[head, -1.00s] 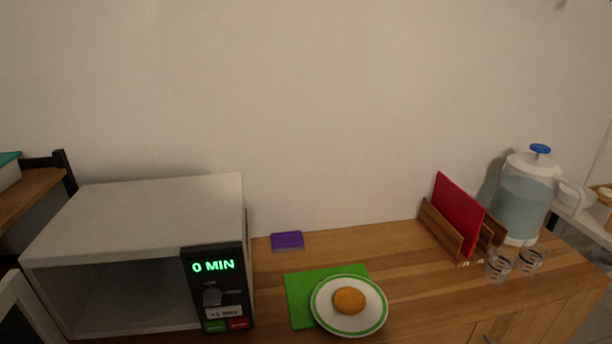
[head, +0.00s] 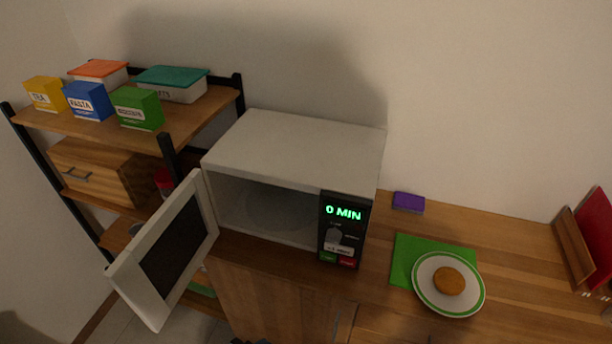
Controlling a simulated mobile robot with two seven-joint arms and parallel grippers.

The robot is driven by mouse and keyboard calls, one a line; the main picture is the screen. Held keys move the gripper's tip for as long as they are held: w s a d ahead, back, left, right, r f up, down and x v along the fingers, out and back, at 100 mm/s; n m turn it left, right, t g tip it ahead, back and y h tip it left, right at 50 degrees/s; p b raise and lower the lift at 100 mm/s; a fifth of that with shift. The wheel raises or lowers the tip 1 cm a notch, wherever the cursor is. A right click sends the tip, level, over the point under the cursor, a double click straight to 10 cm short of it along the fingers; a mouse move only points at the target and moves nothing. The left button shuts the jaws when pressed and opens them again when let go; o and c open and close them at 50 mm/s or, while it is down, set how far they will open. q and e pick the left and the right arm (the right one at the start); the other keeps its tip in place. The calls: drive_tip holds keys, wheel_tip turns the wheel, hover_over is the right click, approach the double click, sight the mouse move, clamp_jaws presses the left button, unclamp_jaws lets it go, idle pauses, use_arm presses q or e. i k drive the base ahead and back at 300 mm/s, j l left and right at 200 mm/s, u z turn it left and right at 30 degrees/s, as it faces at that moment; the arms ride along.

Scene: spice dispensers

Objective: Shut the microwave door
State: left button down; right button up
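The white microwave (head: 296,146) stands on the wooden counter, left of centre in the head view. Its door (head: 172,246) is hinged on the left and stands wide open, swung out over the front edge of the counter. The cavity (head: 264,208) is visible and looks empty, though its inside is dim. The black control panel (head: 343,229) on the right of the front reads 0 MIN in green. Neither of my grippers can be made out in the head view.
A wooden shelf rack (head: 183,118) with boxes and lidded containers stands left of the microwave, behind the open door. A plate (head: 424,296) with a round orange-brown item lies partly on a green mat (head: 402,262) to the right. A purple block (head: 408,202) lies near the wall.

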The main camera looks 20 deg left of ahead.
sight(152, 274)
drive_tip(key=k+j+u, duration=0.1)
drive_tip(key=k+j, duration=0.15)
drive_tip(key=k, duration=0.15)
drive_tip(key=k+j+u, duration=0.1)
drive_tip(key=k+j, duration=0.15)
drive_tip(key=k, duration=0.15)
